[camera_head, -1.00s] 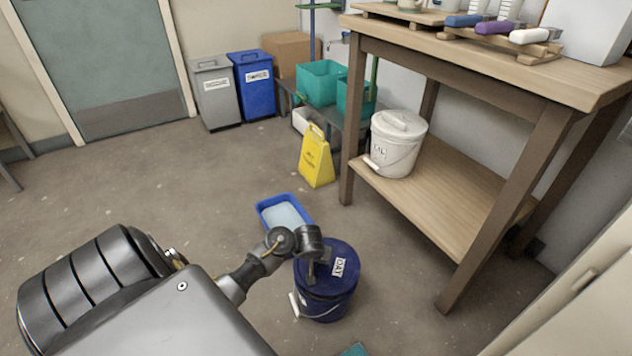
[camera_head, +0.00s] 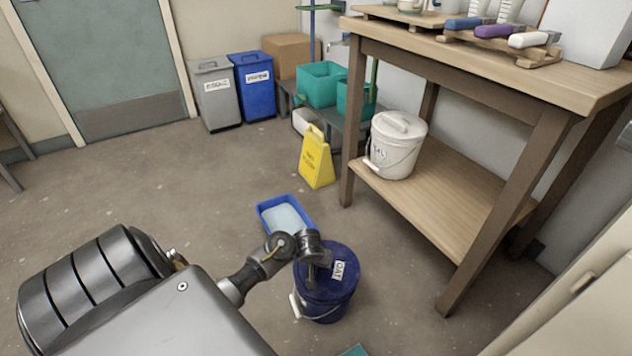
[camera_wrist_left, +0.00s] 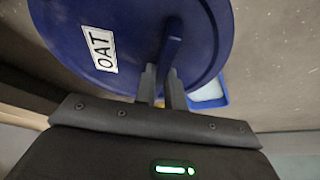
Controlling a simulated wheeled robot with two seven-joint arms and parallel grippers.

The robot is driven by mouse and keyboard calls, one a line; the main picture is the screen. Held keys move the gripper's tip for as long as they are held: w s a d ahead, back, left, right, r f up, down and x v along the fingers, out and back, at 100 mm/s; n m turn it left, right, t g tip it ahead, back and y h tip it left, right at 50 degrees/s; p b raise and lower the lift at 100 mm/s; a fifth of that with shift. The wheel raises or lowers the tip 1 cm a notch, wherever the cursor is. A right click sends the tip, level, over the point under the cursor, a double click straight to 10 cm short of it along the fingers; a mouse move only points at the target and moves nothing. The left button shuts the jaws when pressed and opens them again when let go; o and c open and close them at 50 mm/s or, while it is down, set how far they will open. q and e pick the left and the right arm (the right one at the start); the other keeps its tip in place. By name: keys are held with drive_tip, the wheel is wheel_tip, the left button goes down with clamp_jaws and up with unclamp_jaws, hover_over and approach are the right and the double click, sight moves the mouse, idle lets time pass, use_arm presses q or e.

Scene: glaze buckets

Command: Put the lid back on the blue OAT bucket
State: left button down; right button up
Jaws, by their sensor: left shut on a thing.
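The blue bucket (camera_head: 325,308) stands on the floor at the lower middle of the head view, its white wire handle hanging at its left. Its dark blue lid (camera_head: 345,257), with a white OAT label, lies over the bucket's mouth; I cannot tell whether it is fully seated. In the left wrist view the lid (camera_wrist_left: 135,35) fills the upper middle, with a raised bar handle (camera_wrist_left: 172,45) across it. My left gripper (camera_head: 312,276) is shut on that handle; its fingers (camera_wrist_left: 160,85) also show in the wrist view. My right gripper is out of view.
A blue tray (camera_head: 285,216) lies on the floor just behind the bucket. A yellow floor sign (camera_head: 316,160) stands farther back. The wooden bench (camera_head: 450,205) at the right carries a white lidded bucket (camera_head: 396,150) on its low shelf. The floor at left is clear.

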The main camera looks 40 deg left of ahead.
use_arm(q)
drive_tip(key=shift+f, duration=0.7)
idle(1.1)
drive_tip(key=shift+f, duration=0.15)
idle(0.7)
drive_tip(key=c, duration=0.9)
unclamp_jaws()
